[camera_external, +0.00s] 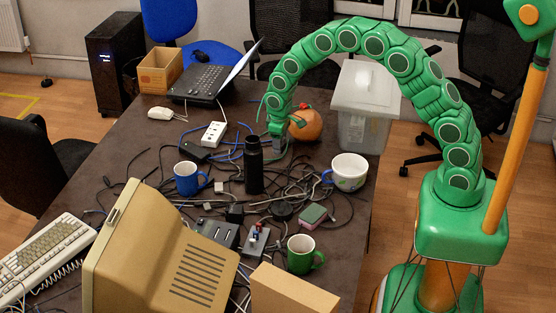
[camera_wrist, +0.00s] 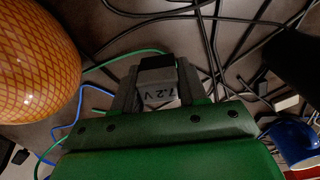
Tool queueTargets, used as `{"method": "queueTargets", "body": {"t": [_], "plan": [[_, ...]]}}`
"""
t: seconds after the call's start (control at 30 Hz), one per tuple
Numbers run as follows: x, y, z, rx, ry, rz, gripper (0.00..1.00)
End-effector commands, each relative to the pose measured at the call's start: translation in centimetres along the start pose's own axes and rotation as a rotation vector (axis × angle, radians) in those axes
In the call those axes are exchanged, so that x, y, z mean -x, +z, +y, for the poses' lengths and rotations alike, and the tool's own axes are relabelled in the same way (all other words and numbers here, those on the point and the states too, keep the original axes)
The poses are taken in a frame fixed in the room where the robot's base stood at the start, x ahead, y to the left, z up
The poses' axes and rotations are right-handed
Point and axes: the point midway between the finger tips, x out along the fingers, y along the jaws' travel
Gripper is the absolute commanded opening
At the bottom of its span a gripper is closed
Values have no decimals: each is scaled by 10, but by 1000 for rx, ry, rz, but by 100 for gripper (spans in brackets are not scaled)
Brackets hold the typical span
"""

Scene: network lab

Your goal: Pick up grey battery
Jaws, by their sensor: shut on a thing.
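The grey battery (camera_wrist: 158,92), marked "7.2 V" and dark at its far end, sits between the two fingers of my gripper (camera_wrist: 160,82) in the wrist view. The fingers are shut on its sides. In the external view my gripper (camera_external: 278,131) points down beside the orange ball, behind the black bottle. A small grey piece of the battery (camera_external: 280,144) shows below it. I cannot tell whether the battery still touches the table.
A clear bin (camera_external: 364,110) stands behind right.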

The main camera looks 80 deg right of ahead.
Motion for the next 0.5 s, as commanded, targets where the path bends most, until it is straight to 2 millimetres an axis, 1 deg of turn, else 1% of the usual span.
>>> {"method": "queueTargets", "body": {"t": [0.03,0.17,0.33,0.43,0.5], "plan": [[8,4,0,0,0,3,9],[21,17,-2,0,0,0,9],[43,32,-5,-1,0,5,9],[53,43,-6,-1,0,3,9],[56,54,-8,0,-1,-1,9]]}}
